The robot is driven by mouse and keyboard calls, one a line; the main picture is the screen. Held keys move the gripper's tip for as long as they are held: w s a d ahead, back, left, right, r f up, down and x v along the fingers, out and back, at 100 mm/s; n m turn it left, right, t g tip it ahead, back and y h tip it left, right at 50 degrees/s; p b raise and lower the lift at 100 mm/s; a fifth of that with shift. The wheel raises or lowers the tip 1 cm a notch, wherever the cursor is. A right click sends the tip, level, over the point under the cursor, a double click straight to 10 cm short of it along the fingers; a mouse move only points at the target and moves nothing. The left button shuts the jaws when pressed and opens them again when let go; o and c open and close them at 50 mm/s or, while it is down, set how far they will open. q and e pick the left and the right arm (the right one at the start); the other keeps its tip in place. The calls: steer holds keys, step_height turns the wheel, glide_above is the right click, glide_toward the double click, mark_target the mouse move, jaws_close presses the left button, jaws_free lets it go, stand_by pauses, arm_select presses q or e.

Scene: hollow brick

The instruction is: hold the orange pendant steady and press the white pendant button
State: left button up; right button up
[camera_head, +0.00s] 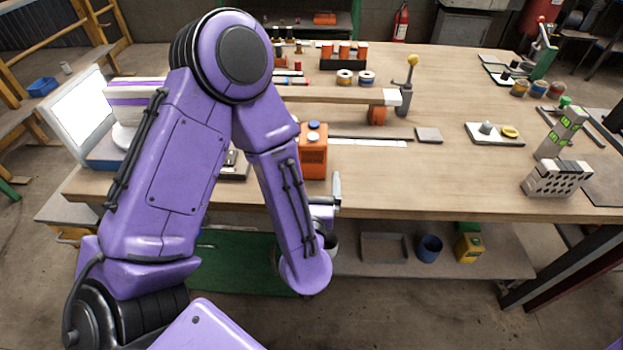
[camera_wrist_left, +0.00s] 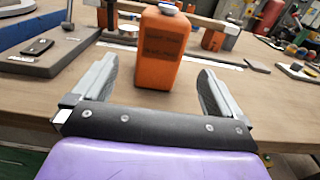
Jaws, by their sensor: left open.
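The orange pendant (camera_head: 313,160) stands upright near the front edge of the workbench, partly covered by my left arm in the head view. A pale, whitish button (camera_head: 314,125) and a blue one show on its top. In the left wrist view the pendant (camera_wrist_left: 160,52) stands ahead, between the lines of my two fingers, with dark lettering on its face. My left gripper (camera_wrist_left: 158,82) is open and empty, just short of the pendant, with a finger on each side. In the head view my forearm hides most of this gripper. My right gripper is out of view.
A wooden beam (camera_head: 340,95) runs across behind the pendant. A grey plate (camera_head: 429,135) and a tray with a yellow ring (camera_head: 495,133) lie to the right. A hollow grey brick (camera_head: 557,178) stands further right. The bench front (camera_head: 430,190) between is clear.

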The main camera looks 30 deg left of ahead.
mark_target(313, 151)
arm_select(q)
steer(key=p+x, duration=0.2)
steer(key=x, duration=0.7)
steer(key=shift+w+a+r+p, duration=0.1)
steer(key=shift+w+r+p, duration=0.1)
steer(key=shift+p, duration=0.1)
steer(key=shift+w+a+f, duration=0.15)
steer(key=shift+w, duration=0.15)
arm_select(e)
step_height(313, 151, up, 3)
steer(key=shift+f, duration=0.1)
arm_select(q)
steer(key=c, duration=1.3)
steer(key=shift+c, duration=0.2)
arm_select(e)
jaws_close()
